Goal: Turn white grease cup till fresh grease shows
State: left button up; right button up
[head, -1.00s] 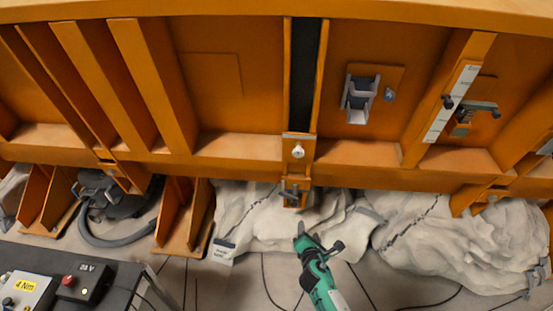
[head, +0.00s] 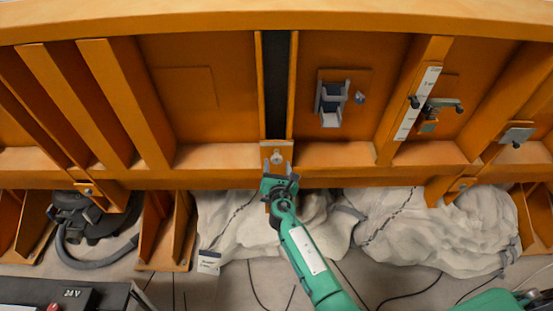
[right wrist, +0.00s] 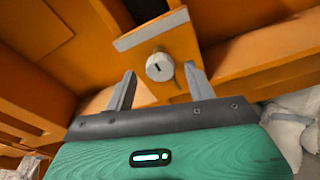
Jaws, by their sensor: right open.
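The white grease cup (head: 277,157) sits on an orange bracket at the lower end of the dark vertical strip. In the right wrist view the cup (right wrist: 158,66) is a round white knob with a dark slot in its face. My right gripper (head: 278,167) is just below the cup in the head view. In the right wrist view its two grey fingers (right wrist: 160,73) are spread, with the cup between their tips. I see no finger touching the cup. No fresh grease is visible. My left gripper is not in view.
White wrapped bundles (head: 430,232) lie on the floor below the orange frame (head: 215,158). A grey hose (head: 95,258) lies at left, near a dark box marked 24 V (head: 70,296). A grey latch (head: 331,103) and a white scale strip (head: 418,103) are on the upper panels.

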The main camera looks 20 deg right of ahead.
aim_at(277, 161)
jog(key=shift+x, duration=2.05)
jog(key=c, duration=1)
